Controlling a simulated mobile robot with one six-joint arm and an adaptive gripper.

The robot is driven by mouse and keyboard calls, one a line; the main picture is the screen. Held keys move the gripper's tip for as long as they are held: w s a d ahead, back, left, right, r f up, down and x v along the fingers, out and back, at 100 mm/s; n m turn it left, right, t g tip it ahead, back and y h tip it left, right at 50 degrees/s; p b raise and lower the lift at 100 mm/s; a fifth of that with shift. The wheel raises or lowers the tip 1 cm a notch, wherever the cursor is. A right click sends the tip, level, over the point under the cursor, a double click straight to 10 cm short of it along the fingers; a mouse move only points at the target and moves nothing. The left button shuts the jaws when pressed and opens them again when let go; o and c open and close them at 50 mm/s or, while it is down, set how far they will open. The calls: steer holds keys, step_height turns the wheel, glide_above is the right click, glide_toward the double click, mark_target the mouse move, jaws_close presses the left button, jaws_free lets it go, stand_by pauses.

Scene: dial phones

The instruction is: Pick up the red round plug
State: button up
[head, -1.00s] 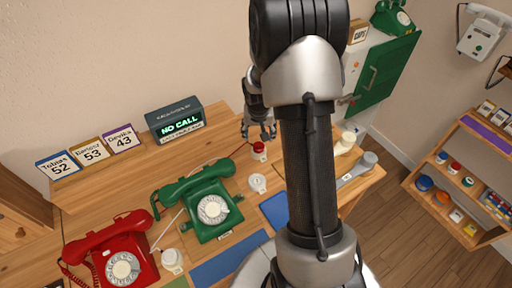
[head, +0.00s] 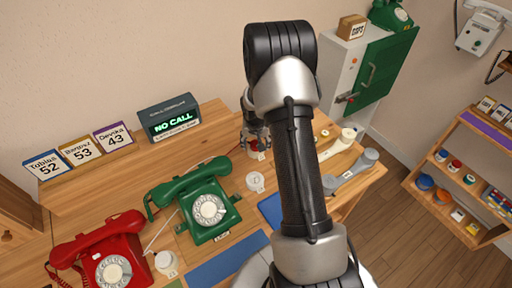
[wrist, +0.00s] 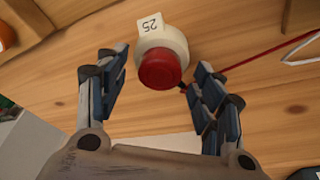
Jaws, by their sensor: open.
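The red round plug (wrist: 160,68) has a red knob on a wide cream base with a small numbered tag. It sits upright on the wooden desk. In the head view the plug (head: 254,154) is partly hidden by my gripper (head: 257,144). In the wrist view my gripper (wrist: 160,78) is open, with one finger on each side of the red knob. The knob lies between the fingertips, and I see no clear contact.
A red cord (wrist: 270,52) runs right of the plug. A green phone (head: 200,205) and a red phone (head: 105,255) stand left. A white round piece (head: 255,181) is just in front. A display box (head: 170,118) stands behind, left.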

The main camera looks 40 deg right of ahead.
steer(key=shift+c, duration=0.2)
steer(key=c, duration=1)
steer(key=shift+r, duration=0.15)
